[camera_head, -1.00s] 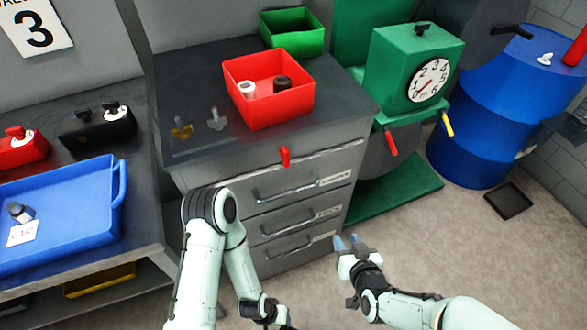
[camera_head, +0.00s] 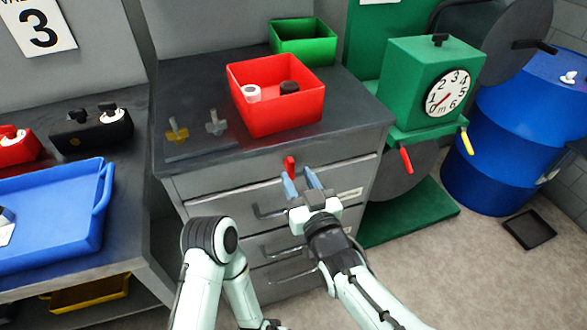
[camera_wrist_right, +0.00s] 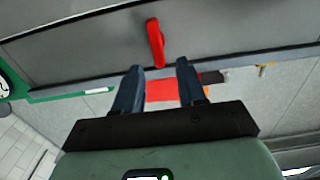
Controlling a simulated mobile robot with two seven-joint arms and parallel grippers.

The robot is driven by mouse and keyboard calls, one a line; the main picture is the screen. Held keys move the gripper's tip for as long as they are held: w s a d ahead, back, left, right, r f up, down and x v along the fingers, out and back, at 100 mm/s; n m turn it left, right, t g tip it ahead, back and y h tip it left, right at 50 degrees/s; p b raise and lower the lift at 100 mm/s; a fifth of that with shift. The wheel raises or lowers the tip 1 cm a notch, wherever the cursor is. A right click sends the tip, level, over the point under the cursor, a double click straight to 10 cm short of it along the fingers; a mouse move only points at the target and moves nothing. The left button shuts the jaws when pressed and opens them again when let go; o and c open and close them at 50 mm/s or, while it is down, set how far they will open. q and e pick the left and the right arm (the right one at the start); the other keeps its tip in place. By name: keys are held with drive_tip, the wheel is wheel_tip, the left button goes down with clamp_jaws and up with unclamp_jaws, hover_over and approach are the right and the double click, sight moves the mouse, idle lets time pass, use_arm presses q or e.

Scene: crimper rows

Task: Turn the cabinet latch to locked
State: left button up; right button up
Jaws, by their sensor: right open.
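The red latch (camera_head: 290,166) is on the front of the grey cabinet (camera_head: 222,180), just under the top edge. It points roughly up and down in the head view. In the right wrist view the red latch (camera_wrist_right: 155,42) stands just beyond the fingertips, roughly in line with the gap between them. My right gripper (camera_head: 302,178) is open and empty, with its blue fingers in front of the top drawer, close below the latch. It also shows in the right wrist view (camera_wrist_right: 160,72). I cannot tell whether a finger touches the latch. My left gripper is cut off at the bottom edge.
A red bin (camera_head: 275,116) with two small rolls and a green bin (camera_head: 303,50) stand on the cabinet. Drawer handles (camera_head: 285,245) stick out below the latch. A green machine with a dial (camera_head: 400,80) stands to the right. A blue tray (camera_head: 50,255) is at left.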

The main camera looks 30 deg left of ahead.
sight(292, 167)
use_arm(q)
drive_tip(key=shift+w+a+f, duration=0.15)
drive_tip(key=shift+w+a, duration=0.05)
drive_tip(key=shift+w, duration=0.1)
use_arm(e)
drive_tip(key=shift+x, duration=2)
drive_tip(key=shift+c, duration=0.3)
clamp_jaws()
